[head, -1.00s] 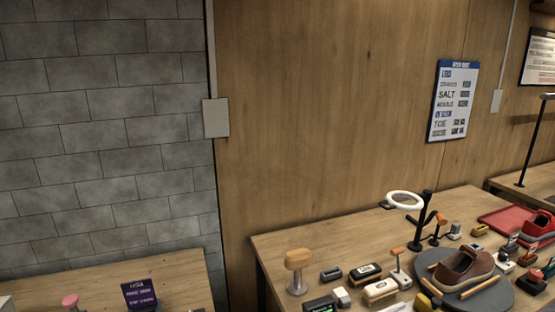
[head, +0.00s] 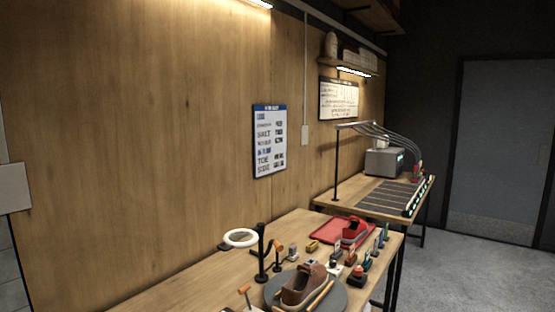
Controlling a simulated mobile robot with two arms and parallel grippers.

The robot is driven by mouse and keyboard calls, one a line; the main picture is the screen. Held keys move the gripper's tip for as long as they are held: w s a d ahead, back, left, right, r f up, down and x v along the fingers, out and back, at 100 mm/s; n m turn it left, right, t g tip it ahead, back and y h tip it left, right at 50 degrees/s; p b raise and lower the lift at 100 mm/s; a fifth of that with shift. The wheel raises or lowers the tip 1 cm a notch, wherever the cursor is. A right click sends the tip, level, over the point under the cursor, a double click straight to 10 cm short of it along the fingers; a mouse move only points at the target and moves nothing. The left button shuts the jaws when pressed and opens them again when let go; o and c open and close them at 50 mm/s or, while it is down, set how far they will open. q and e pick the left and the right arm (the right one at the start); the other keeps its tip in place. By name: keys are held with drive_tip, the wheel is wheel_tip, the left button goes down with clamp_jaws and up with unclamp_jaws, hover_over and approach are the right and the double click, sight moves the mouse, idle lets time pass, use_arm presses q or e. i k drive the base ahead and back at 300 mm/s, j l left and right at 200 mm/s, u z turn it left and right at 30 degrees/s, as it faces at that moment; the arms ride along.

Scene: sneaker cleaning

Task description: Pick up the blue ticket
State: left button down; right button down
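I cannot make out a blue ticket for certain. Several small upright pieces (head: 380,236), some bluish, stand at the right end of the near workbench (head: 205,268) in the head view. They are too small to tell whether one is a ticket. A brown sneaker (head: 303,284) sits on a round dark mat (head: 342,298), and a red sneaker (head: 354,233) sits on a red tray (head: 326,230). Neither of my grippers is in view.
A white ring lamp (head: 240,238) and a black stand (head: 262,255) rise from the bench. A second bench (head: 345,197) behind holds a grey machine (head: 384,162) and overhead tubes. Open floor (head: 470,270) lies right, before a grey door (head: 497,150).

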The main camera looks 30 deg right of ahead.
sight(380, 245)
drive_tip(key=l, duration=0.65)
drive_tip(key=i+l+z, duration=0.1)
drive_tip(key=l, duration=0.6)
drive_tip(key=i+l, duration=0.1)
drive_tip(key=l, duration=1.2)
drive_tip(key=i+l+z, duration=0.1)
drive_tip(key=l, duration=0.6)
drive_tip(key=i+l, duration=0.15)
drive_tip(key=l, duration=0.5)
drive_tip(key=i+l+z, duration=0.1)
drive_tip(key=l, duration=0.55)
drive_tip(key=i+l, duration=0.1)
drive_tip(key=l, duration=0.55)
